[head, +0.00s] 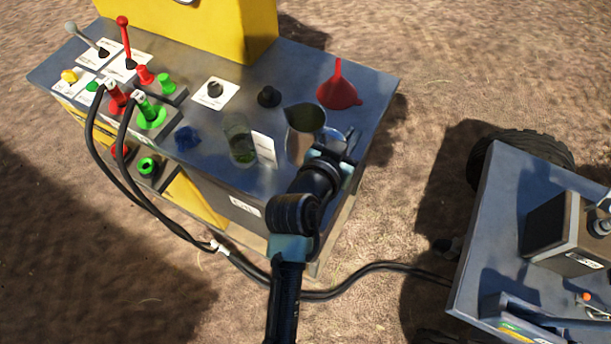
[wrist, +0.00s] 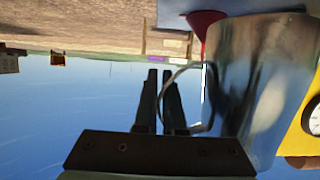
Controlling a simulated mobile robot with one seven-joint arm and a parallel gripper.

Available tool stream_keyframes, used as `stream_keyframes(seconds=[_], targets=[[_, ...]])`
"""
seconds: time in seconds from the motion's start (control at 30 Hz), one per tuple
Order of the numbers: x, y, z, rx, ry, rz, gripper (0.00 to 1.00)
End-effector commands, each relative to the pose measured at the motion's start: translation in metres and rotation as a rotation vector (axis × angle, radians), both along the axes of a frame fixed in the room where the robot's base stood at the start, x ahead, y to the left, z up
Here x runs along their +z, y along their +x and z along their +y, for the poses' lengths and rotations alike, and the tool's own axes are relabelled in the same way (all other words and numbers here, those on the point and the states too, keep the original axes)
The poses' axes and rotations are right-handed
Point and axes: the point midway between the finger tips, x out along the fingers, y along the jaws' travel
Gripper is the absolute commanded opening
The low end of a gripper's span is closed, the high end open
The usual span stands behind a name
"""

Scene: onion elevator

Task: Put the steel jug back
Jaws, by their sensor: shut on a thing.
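The steel jug (head: 298,142) is at the right end of the grey bench top, partly hidden behind my gripper (head: 340,146). Its open mouth faces up and looks dark greenish inside. In the wrist view, which is upside down, the shiny jug (wrist: 255,85) fills the right side. Its thin looped handle passes at the fingers of my gripper (wrist: 167,78), which are shut on it. The jug looks about upright. I cannot tell whether its base touches the bench top.
A red funnel (head: 339,88) stands behind the jug. A glass jar (head: 240,140), a white card (head: 264,148) and a black knob (head: 268,96) are to its left. Levers and cabled plugs crowd the bench's left end. A cart (head: 488,240) stands apart at right.

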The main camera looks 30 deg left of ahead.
Motion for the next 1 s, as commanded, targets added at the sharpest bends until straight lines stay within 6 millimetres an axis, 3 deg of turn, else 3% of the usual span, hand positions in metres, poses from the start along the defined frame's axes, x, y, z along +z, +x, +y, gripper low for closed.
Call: stream_keyframes(seconds=[0.13, 0.4, 0.73, 1.0], targets=[[-0.006, 0.006, 0.005, -0.002, -0.002, 0.000, 0.00], [-0.051, 0.006, 0.005, -0.001, -0.003, 0.001, 0.00], [-0.089, 0.006, 0.005, -0.002, -0.002, 0.000, 0.00], [-0.096, 0.006, 0.005, 0.000, 0.001, -0.003, 0.00]])
